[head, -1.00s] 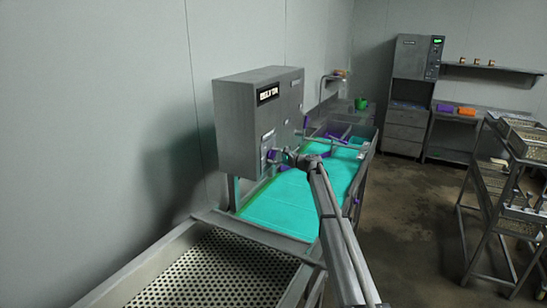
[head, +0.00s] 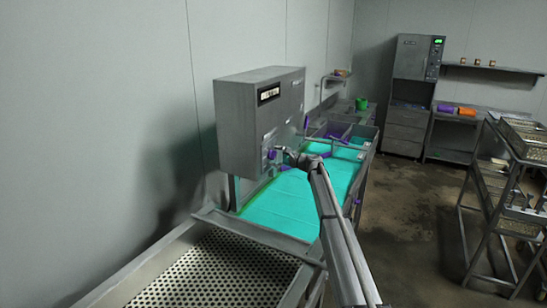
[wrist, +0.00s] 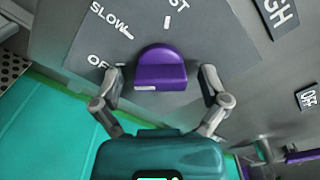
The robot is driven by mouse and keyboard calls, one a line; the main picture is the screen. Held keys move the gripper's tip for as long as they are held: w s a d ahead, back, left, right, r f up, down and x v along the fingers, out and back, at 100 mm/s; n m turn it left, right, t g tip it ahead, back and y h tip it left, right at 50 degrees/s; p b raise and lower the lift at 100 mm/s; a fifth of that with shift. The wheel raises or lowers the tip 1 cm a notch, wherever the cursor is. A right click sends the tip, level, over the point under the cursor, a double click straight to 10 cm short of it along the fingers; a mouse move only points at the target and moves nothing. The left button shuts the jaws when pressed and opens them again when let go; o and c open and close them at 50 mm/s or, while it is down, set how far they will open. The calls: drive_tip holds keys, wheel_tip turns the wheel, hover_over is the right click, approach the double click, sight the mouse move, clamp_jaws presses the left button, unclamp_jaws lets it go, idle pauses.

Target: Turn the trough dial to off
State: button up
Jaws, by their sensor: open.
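The trough dial is a purple knob (wrist: 160,68) on a dark grey plate in the wrist view, with a small white mark on its lower left edge. White labels SLOW and a partly cut "ST" stand above it. At its left, an "OF" label is partly covered by my left finger. In the head view my gripper (head: 282,154) is at the purple dial (head: 271,153) on the grey control box (head: 240,130).
The turquoise trough (head: 295,205) lies under the box, with purple parts beyond. A perforated tray (head: 235,270) is in front. In the wrist view another label plate (wrist: 278,14) and a small OFF plate (wrist: 307,97) are at the right. A rack (head: 515,180) stands right; the floor between is clear.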

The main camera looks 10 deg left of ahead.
drive_tip(key=v, duration=1.1)
drive_tip(key=shift+d, duration=0.4)
drive_tip(key=shift+s, duration=0.2)
